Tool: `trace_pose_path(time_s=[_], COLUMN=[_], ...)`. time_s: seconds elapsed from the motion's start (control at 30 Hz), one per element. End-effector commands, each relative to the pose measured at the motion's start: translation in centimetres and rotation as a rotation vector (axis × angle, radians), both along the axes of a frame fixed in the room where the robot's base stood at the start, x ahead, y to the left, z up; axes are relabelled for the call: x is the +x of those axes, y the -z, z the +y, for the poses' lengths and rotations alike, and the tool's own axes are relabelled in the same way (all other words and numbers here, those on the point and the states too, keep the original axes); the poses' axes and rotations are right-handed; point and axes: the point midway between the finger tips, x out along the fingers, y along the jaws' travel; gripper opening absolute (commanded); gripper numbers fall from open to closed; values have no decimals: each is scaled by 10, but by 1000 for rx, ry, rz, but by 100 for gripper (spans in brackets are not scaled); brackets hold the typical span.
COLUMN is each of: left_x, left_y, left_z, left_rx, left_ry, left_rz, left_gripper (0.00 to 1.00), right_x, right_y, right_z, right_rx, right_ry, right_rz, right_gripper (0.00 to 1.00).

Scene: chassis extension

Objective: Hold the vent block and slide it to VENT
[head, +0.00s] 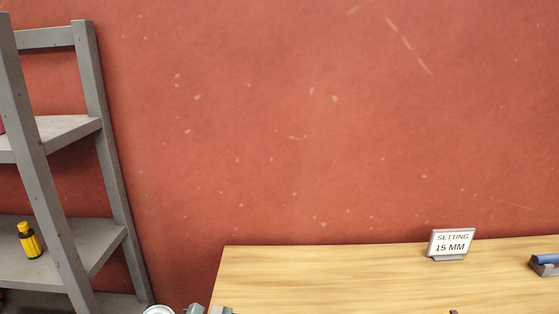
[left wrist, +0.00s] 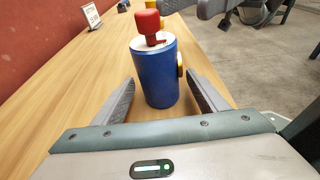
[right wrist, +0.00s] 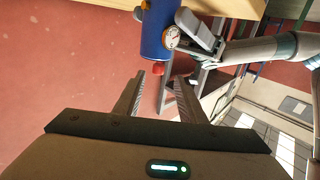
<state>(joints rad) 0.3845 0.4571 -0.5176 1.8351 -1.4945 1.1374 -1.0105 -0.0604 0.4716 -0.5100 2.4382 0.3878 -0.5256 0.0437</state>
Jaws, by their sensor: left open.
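A blue cylinder (left wrist: 155,75) with a pale top stands upright on the wooden table in the left wrist view. A red block (left wrist: 149,24) sits on its top, and a round gauge is on its side (right wrist: 172,37). No VENT lettering is readable. My left gripper (left wrist: 160,79) is open, with a finger on each side of the cylinder; contact cannot be told. In the right wrist view, which looks upside down, the red block (right wrist: 158,69) shows just ahead of and between the fingertips of my open right gripper (right wrist: 160,77). The head view does not clearly show the cylinder.
A sign (head: 450,244) reading "SETTING 15 MM" stands on the table (head: 330,275). A blue item in a dark holder (head: 546,264) lies at the right. A grey shelf (head: 105,150) with a yellow bottle (head: 29,240) stands left. Much of the visible tabletop is bare.

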Motion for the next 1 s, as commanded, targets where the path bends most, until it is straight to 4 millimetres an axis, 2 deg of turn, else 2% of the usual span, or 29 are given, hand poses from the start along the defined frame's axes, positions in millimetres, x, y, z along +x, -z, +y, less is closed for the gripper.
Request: trace_pose_path(time_s=[0.17, 0.5, 0.7, 1.0], left_x=[0, 0, 0, 0], left_y=[-5, -21, -29, -34], left_z=[18, 73, 100, 111], left_rx=[3, 4, 3, 1], left_ry=[-2, -2, -1, 0], left_rz=[-1, 0, 1, 1], left_gripper=[66, 66, 66, 66], right_x=[0, 0, 0, 0], right_y=[0, 0, 0, 0], right_z=[0, 0, 0, 0], right_rx=[0, 0, 0, 0], right_ry=[0, 0, 0, 0], right_rz=[0, 0, 0, 0], right_gripper=[37, 37, 37, 37])
